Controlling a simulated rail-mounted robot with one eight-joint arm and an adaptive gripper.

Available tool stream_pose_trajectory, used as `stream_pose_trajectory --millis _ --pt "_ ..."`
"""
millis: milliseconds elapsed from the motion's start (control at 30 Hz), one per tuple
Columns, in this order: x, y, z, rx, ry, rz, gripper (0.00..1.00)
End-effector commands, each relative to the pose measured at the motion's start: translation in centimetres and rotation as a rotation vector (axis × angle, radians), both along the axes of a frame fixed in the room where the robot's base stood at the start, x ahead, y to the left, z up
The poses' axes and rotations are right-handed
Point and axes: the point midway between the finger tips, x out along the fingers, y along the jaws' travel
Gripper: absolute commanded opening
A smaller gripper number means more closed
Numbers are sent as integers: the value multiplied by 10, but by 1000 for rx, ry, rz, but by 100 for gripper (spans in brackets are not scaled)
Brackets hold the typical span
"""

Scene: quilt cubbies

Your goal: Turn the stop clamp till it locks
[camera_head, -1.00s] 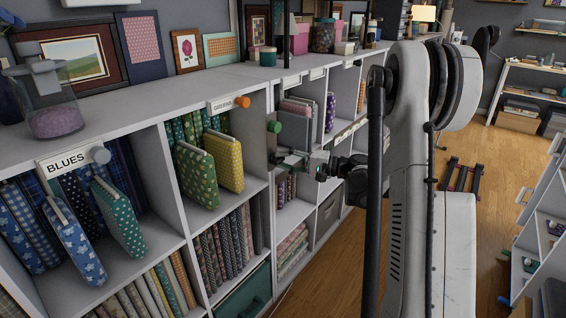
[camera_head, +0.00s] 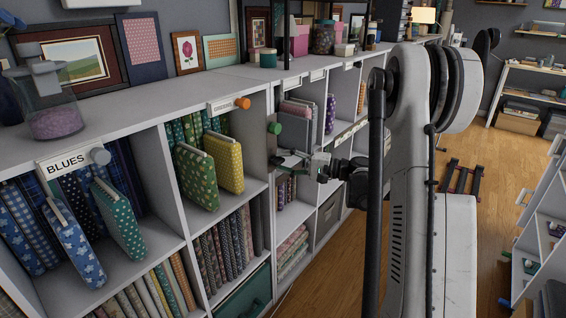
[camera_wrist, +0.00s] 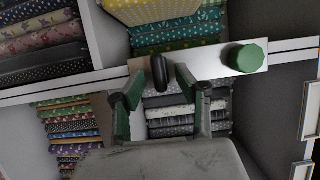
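In the wrist view, a dark oval knob or lever (camera_wrist: 160,72) stands out from the pale rail at the shelf front; it may be the stop clamp, but I cannot tell for certain. My gripper (camera_wrist: 158,80) is open, its two green-sided fingers to either side of this dark part with visible gaps. A round green knob (camera_wrist: 246,57) sits on a white plate to the right of the fingers. The green knob also shows in the head view (camera_head: 274,128), above and left of my gripper (camera_head: 292,160). The dark part cannot be made out in the head view.
White cubbies (camera_head: 150,250) hold upright fabric bundles. An orange knob (camera_head: 242,103) and a grey knob (camera_head: 101,155) stick out by the labels. Folded fabrics (camera_wrist: 180,115) lie behind my fingers. Wooden floor (camera_head: 345,265) is open to the right.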

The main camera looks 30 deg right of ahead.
Motion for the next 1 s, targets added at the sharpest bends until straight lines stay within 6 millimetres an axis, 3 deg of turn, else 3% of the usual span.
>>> stream_pose_trajectory --millis 600,1000 --pt "-72 -74 -1 0 0 -2 32" --pt "-82 -83 -1 0 0 0 32"
